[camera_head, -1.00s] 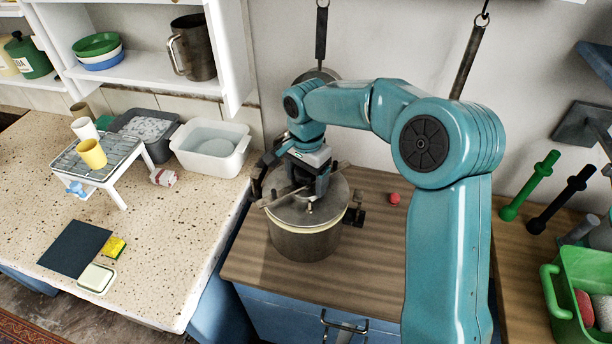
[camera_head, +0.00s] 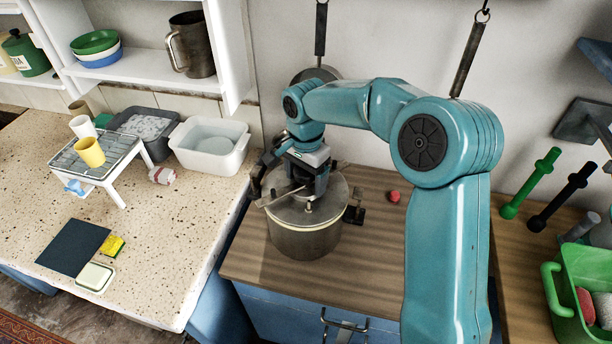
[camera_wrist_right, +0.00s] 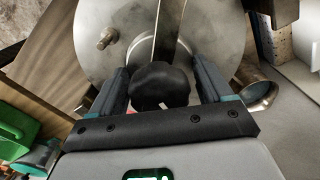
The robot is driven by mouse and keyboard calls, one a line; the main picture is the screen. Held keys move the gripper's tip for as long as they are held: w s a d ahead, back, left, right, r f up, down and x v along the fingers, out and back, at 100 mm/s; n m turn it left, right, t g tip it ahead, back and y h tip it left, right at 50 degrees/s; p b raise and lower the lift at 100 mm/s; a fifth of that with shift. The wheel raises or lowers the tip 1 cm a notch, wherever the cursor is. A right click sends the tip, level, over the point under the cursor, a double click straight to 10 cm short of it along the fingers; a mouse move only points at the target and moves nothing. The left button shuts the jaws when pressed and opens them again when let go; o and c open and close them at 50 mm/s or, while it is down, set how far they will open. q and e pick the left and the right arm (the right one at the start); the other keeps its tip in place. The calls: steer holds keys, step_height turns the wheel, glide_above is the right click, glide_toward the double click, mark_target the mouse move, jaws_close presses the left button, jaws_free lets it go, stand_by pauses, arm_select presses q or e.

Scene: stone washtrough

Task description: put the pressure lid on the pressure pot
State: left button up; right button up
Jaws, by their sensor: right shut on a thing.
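The steel pressure pot (camera_head: 305,243) stands upright on the wooden counter. The pressure lid (camera_head: 308,214) lies over the pot's mouth and looks about level; whether it is fully seated I cannot tell. My right gripper (camera_head: 300,187) is above the lid, shut on the dark knob at its middle. In the right wrist view the fingers of my right gripper (camera_wrist_right: 163,90) stand on both sides of the black knob (camera_wrist_right: 160,84), with the grey lid (camera_wrist_right: 95,35) and its metal bar beyond. My left gripper is not in view.
A red ball-like thing (camera_head: 394,196) lies on the wooden counter (camera_head: 365,250) right of the pot. A white basin (camera_head: 212,148) and a wire rack (camera_head: 95,158) stand on the speckled counter at left. A green basket (camera_head: 580,310) is at far right.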

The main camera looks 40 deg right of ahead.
steer(key=shift+f, duration=0.15)
stand_by(0.5)
steer(key=o, duration=1.5)
steer(key=shift+r+p, duration=2.5)
steer(key=shift+r, duration=1.05)
steer(key=shift+f, duration=0.1)
steer(key=shift+s, duration=0.1)
